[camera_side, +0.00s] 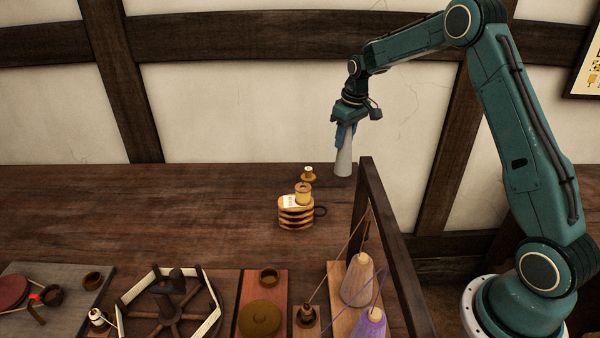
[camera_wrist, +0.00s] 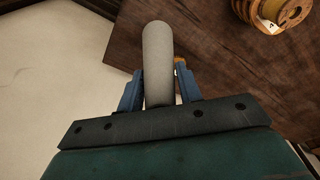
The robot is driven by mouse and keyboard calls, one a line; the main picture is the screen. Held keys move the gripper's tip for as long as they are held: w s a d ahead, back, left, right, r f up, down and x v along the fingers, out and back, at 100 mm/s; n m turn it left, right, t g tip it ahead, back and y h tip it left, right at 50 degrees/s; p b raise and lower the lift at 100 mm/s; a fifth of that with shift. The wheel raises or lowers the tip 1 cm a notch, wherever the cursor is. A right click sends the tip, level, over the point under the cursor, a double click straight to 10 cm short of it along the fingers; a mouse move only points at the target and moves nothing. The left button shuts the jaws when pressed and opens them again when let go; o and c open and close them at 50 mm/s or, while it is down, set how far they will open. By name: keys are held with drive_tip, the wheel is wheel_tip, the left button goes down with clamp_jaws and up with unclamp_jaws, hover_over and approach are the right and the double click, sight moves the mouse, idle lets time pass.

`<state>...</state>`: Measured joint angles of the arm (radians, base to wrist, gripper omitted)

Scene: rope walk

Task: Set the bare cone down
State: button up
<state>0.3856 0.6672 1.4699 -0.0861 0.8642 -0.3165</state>
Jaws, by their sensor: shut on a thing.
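The bare cone (camera_side: 344,162) is pale grey and hangs below my gripper (camera_side: 345,134), wide end down and roughly upright. My gripper is shut on it, with blue fingers on either side of its upper part. In the side view the cone shows near the back right of the wooden table (camera_side: 150,205). The wrist view shows the cone (camera_wrist: 158,60) between the two blue fingers of my gripper (camera_wrist: 160,90). I cannot tell from these views how far its lower end is above the table.
A stack of wooden rings (camera_side: 296,218) with a yellow spool (camera_side: 303,195) stands left of the cone. A small brass piece (camera_side: 308,174) is behind it. A dark upright frame (camera_side: 385,235) is at right, by two thread cones (camera_side: 357,282). The table's left middle is clear.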

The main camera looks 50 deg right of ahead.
wheel_tip(320, 180, down, 7)
idle(0.8)
drive_tip(key=o, duration=1)
drive_tip(key=r, duration=0.4)
drive_tip(key=s+r, duration=0.1)
drive_tip(key=r, duration=0.6)
drive_tip(key=shift+s+r, duration=0.3)
drive_tip(key=shift+r, duration=0.05)
drive_tip(key=shift+s+r, duration=0.1)
drive_tip(key=shift+r, duration=0.15)
